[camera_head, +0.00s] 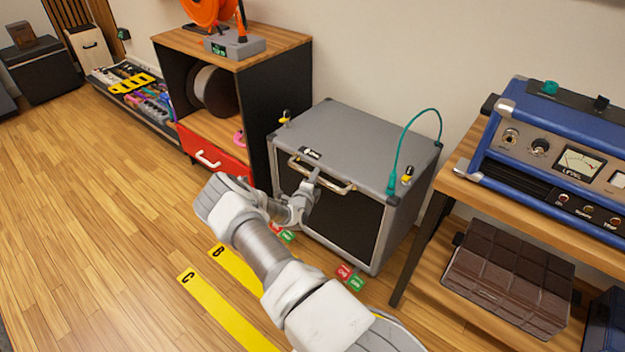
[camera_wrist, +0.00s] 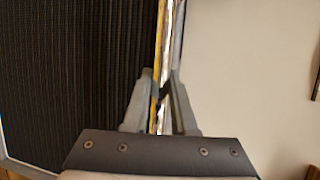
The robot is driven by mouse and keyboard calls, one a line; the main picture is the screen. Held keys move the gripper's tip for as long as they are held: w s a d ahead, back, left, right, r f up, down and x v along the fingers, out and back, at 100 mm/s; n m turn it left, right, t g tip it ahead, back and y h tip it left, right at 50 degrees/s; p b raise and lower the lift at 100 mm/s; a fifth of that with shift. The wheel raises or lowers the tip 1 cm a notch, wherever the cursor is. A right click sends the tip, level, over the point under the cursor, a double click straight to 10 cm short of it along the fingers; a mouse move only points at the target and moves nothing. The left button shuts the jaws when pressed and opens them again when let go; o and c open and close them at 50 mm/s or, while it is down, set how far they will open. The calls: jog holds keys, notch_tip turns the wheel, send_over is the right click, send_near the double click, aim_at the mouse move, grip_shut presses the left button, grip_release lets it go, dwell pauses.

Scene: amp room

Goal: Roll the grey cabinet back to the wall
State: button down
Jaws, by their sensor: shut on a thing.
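The grey cabinet (camera_head: 362,139) stands on the wood floor close to the wall, between the shelf unit and the amp table. It has a grey top, a black front panel and a metal bar handle (camera_head: 328,178) across the upper front. My gripper (camera_head: 307,186) reaches it from the front and is shut on the handle. In the wrist view my gripper (camera_wrist: 160,88) has its fingers on both sides of the bright handle bar (camera_wrist: 167,60), with the black front (camera_wrist: 75,70) to the left. The gap behind the cabinet is hidden.
The wall (camera_head: 400,50) is behind. A wooden shelf unit (camera_head: 255,45) with a red drawer (camera_head: 212,152) stands at left, an amp table (camera_head: 462,180) at right. Yellow floor strips marked B (camera_head: 235,265) and C (camera_head: 215,305) lie in front. Open floor is at left.

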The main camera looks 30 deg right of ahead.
jog(key=shift+d+r, duration=0.2)
jog(key=c, duration=0.7)
grip_release()
jog(key=shift+d+f, duration=0.1)
jog(key=p+v, duration=0.5)
jog(key=v, duration=1.2)
jog(key=shift+a, duration=0.2)
